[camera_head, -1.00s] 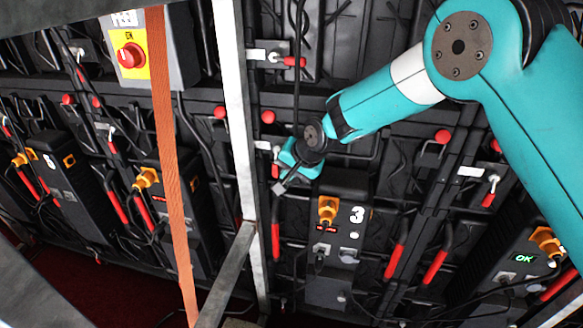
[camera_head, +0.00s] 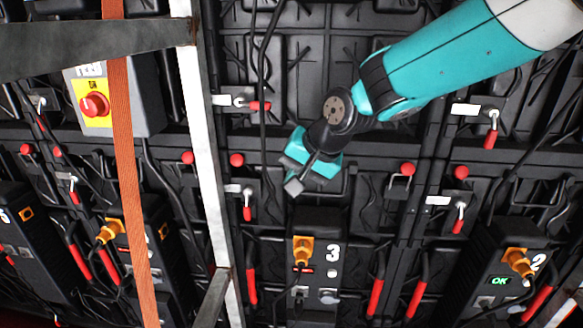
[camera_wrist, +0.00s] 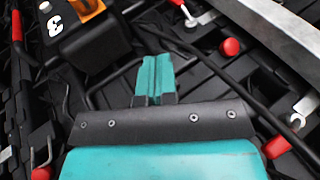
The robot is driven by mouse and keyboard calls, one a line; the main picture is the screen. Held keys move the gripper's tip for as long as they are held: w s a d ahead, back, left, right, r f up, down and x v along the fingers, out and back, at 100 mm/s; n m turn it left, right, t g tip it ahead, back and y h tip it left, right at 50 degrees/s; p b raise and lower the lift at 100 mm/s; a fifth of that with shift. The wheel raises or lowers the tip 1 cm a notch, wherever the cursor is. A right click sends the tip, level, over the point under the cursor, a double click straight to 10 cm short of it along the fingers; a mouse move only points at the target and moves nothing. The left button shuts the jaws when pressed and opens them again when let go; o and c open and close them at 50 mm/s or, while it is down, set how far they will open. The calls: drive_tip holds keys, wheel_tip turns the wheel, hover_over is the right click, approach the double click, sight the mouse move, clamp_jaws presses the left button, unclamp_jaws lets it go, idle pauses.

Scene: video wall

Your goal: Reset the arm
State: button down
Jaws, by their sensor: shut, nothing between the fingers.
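My gripper (camera_head: 297,183) is at the end of my teal arm, in front of the black back of the video wall, above the black box marked 3 (camera_head: 318,262). In the wrist view my gripper (camera_wrist: 154,78) shows teal fingers together, with nothing between them. The box marked 3 also shows at the upper left of the wrist view (camera_wrist: 88,42). The gripper looks apart from the panels, though the exact gap is hard to judge.
A pale metal upright (camera_head: 203,140) and an orange strap (camera_head: 122,150) stand left of my gripper. A grey switch box with a red knob (camera_head: 94,105) is behind the strap. A black cable (camera_head: 262,80) hangs nearby. Box 2 (camera_head: 510,262) is at the right.

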drive_tip(key=s+d+r+n+g+p, duration=0.1)
drive_tip(key=s+d+r+n+p, duration=0.1)
drive_tip(key=s, duration=0.7)
drive_tip(key=s+d+r+n+g+p, duration=0.1)
drive_tip(key=s+d+r+n, duration=0.3)
drive_tip(key=s, duration=0.5)
drive_tip(key=s+d+r+n+g+h+p, duration=0.1)
drive_tip(key=s+d+r+n+g+p, duration=0.1)
drive_tip(key=s+d, duration=0.4)
drive_tip(key=s+r+n+p, duration=0.1)
drive_tip(key=s, duration=0.3)
drive_tip(key=shift+r, duration=0.25)
drive_tip(key=shift+d, duration=0.1)
